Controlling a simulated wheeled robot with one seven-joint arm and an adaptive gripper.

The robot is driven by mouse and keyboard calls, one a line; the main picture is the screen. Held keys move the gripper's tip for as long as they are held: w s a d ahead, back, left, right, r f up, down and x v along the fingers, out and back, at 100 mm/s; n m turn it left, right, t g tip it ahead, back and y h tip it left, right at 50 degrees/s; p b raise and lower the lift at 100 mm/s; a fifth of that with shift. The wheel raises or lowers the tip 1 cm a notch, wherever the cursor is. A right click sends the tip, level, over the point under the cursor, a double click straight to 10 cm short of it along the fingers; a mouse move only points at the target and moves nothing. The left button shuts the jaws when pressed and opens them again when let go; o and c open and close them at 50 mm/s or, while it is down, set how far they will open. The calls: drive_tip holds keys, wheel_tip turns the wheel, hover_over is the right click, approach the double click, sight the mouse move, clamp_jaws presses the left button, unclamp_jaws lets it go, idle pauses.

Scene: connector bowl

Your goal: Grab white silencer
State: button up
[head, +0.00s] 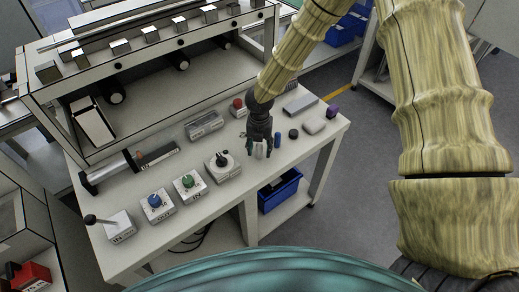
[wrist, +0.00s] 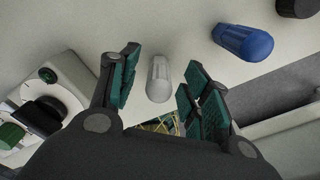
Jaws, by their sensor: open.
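The white silencer (wrist: 159,80) is a small pale cylinder with a rounded end, on the light table top. In the wrist view it lies in the gap between the two teal-padded fingers of my gripper (wrist: 158,88), with space showing on both sides. In the head view my gripper (head: 261,146) points down over the table's right part. Its fingers are apart and hold nothing. The silencer is mostly covered by the fingers there. A blue silencer-like piece (wrist: 243,42) is to the right in the wrist view, and also just right of my gripper in the head view (head: 277,139).
A black round piece (head: 293,134), a whitish block (head: 314,125) and a purple piece (head: 333,111) are to the right. A box with a black knob (head: 222,166) stands to the left. The table's front edge is close by, with a blue bin (head: 280,190) below.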

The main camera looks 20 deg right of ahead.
drive_tip(key=c, duration=1)
